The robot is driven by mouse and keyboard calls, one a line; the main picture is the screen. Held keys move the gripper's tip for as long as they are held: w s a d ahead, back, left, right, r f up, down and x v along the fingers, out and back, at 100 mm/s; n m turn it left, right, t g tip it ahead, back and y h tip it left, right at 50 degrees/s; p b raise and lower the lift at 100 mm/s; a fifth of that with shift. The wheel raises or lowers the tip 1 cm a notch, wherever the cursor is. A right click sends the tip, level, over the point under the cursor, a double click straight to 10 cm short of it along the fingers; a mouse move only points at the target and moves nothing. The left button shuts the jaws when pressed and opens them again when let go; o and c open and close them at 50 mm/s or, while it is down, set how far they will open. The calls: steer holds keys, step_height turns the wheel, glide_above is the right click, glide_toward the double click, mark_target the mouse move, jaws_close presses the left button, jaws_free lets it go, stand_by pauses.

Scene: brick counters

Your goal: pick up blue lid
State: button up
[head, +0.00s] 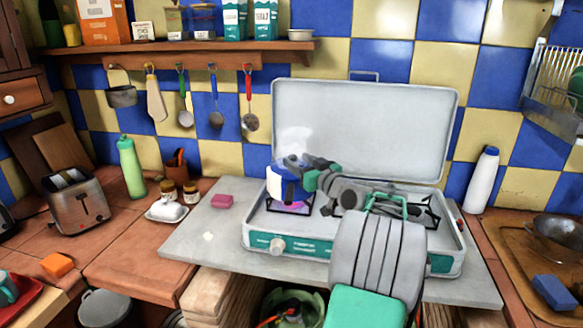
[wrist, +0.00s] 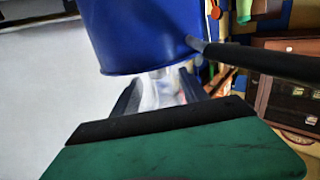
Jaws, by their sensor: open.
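A blue and white pot (head: 276,184) stands on the left burner of the open camping stove, with pale steam above it. My gripper (head: 292,165) reaches in from the right and is at the pot's top right side, overlapping it. In the wrist view, a large blue round body (wrist: 150,35) with a rim and a dark handle fills the top. My gripper (wrist: 160,88) is open there, its fingers spread below the blue rim, with a whitish blur between them. The fingertips are partly hidden. I cannot tell the blue lid apart from the pot, or whether the fingers touch it.
The stove's raised cover (head: 365,130) stands behind my arm. A pink sponge (head: 222,201) lies on the grey slab to the left. A white bottle (head: 482,180) stands to the right. Utensils hang under the shelf (head: 180,52).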

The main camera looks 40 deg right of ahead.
mark_target(295, 158)
steer(key=w, duration=0.4)
steer(key=shift+d+p, duration=0.35)
steer(key=shift+p, duration=0.05)
steer(key=shift+c, duration=0.5)
jaws_close()
